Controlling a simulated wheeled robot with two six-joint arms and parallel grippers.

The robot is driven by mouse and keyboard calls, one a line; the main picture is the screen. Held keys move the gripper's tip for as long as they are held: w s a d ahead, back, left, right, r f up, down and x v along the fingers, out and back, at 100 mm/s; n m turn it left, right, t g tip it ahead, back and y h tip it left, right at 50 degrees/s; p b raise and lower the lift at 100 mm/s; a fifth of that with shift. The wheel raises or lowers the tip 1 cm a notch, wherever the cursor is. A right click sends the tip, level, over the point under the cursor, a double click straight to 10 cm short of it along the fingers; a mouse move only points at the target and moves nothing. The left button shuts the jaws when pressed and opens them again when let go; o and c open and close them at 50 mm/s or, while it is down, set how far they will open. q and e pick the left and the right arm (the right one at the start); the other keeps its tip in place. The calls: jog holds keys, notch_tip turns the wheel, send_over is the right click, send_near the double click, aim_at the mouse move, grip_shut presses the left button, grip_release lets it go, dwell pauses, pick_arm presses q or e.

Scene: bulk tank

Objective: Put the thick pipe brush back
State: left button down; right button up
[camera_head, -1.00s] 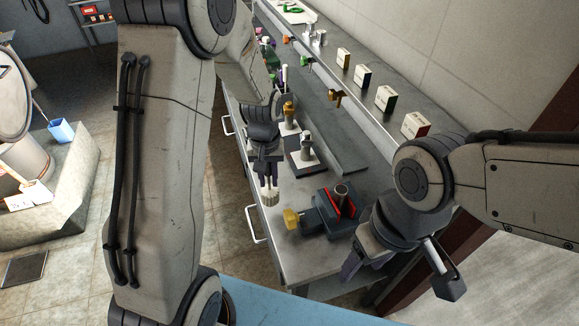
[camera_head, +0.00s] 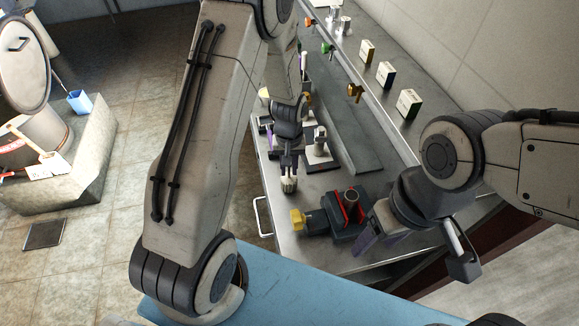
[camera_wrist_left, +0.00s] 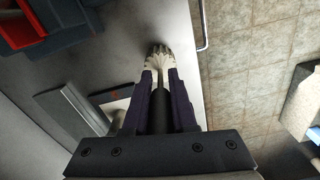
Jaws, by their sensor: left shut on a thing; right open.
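A brush with a pale, thick bristle head (camera_head: 289,184), apparently the thick pipe brush, points down from my left gripper (camera_head: 289,165). In the left wrist view the bristle head (camera_wrist_left: 159,57) sticks out beyond the purple fingers of the left gripper (camera_wrist_left: 160,85), which are shut on its handle. It is over the steel bench near the bench's left edge; I cannot tell whether it touches the top. My right gripper (camera_head: 368,242) is open and empty, beside the right side of the vise. No empty place for the brush is clearly visible; my left arm hides part of the bench.
A dark vise (camera_head: 337,212) with red jaws and a yellow knob stands on the bench (camera_head: 290,245) in front of the brush. A pale-based stand (camera_head: 319,158) is just behind the brush. Several small boxes (camera_head: 385,75) and valves line the back shelf.

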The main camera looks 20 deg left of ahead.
pick_arm(q)
jog(key=shift+f, duration=0.3)
jog(key=shift+s+f, duration=0.1)
jog(key=shift+f, duration=0.05)
jog(key=c, duration=0.7)
grip_release()
